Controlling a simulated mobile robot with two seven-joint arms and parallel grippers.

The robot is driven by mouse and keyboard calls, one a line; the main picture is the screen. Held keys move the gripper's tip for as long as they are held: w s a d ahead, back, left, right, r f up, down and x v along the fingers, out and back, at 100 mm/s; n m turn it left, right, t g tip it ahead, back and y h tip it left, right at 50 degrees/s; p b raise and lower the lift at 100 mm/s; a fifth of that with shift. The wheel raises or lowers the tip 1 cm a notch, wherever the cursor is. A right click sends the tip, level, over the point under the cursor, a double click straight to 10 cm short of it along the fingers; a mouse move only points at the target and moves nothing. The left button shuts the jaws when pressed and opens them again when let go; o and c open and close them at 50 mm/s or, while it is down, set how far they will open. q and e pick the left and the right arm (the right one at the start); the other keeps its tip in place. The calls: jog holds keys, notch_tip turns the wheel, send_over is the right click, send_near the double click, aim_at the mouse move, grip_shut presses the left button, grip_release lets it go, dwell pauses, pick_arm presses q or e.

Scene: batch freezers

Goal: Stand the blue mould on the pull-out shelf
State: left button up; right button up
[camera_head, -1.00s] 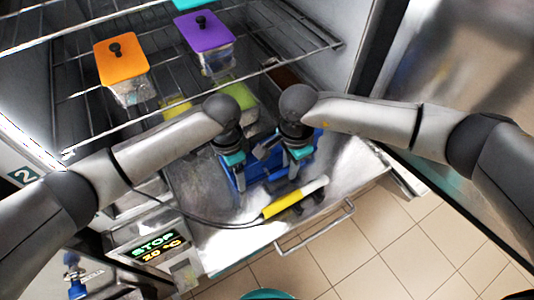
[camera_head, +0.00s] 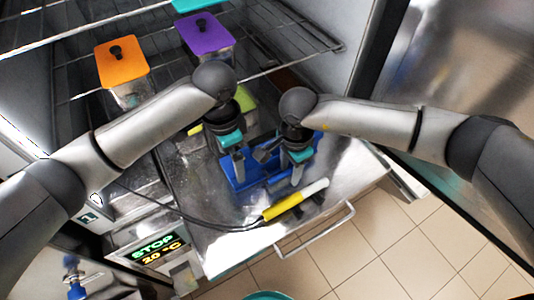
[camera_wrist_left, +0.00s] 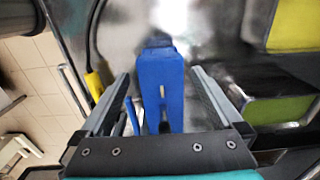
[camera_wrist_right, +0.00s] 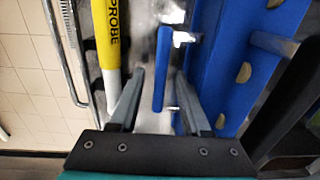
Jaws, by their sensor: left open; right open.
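The blue mould (camera_head: 257,177) is on the metal pull-out shelf (camera_head: 340,168), partly hidden by my grippers. My left gripper (camera_head: 238,172) is open over its left part. In the left wrist view, a blue end of the mould (camera_wrist_left: 160,85) shows between the spread fingers (camera_wrist_left: 165,92), with no clear contact. My right gripper (camera_head: 298,175) is open at the mould's right part. In the right wrist view, a thin blue bar (camera_wrist_right: 162,70) of the mould lies between the open fingers (camera_wrist_right: 158,88), and its broad blue side (camera_wrist_right: 225,65) is to the right.
A yellow and white probe (camera_head: 290,204) with a dark cable lies along the shelf's front, close to my right gripper. The shelf's handle (camera_head: 315,228) is in front. An orange-lidded tub (camera_head: 121,65) and a purple-lidded tub (camera_head: 205,35) stand on the wire rack above. The shelf's right side is clear.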

pick_arm(q)
notch_tip(320, 180, up, 4)
jog(key=shift+r, duration=0.4)
pick_arm(e)
jog(key=shift+r, duration=0.3)
notch_tip(320, 180, up, 12)
jog(key=shift+f, duration=0.25)
